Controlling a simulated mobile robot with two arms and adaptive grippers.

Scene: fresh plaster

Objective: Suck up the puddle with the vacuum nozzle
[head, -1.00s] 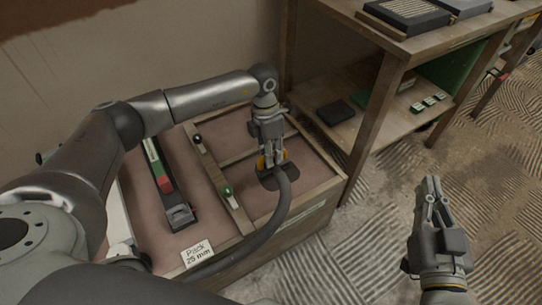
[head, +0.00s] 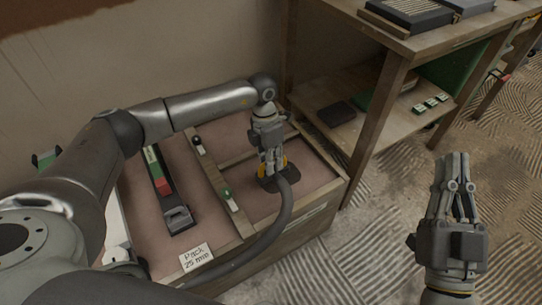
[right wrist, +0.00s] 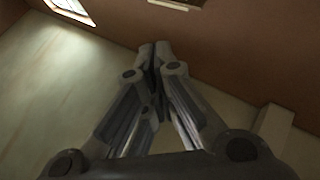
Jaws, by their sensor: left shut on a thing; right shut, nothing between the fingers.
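My left gripper (head: 270,160) is shut on the vacuum nozzle (head: 267,183), which has yellow sides and a dark, flat foot. The nozzle is upright in the right-hand compartment of a wooden tray. I cannot tell whether its foot touches the tray bottom. A grey hose (head: 283,212) curves from the nozzle over the tray's front edge toward the lower left. My right gripper (head: 457,178) is shut and empty above the floor at the right; its closed fingers also show in the right wrist view (right wrist: 153,65). I cannot make out a puddle for certain.
The wooden tray (head: 235,248) has dividers, a red-and-green tool (head: 160,178) and a paper label (head: 196,257). A wooden shelf unit (head: 372,120) stands close behind its right side. The ridged, stained floor (head: 360,235) between tray and right gripper is clear.

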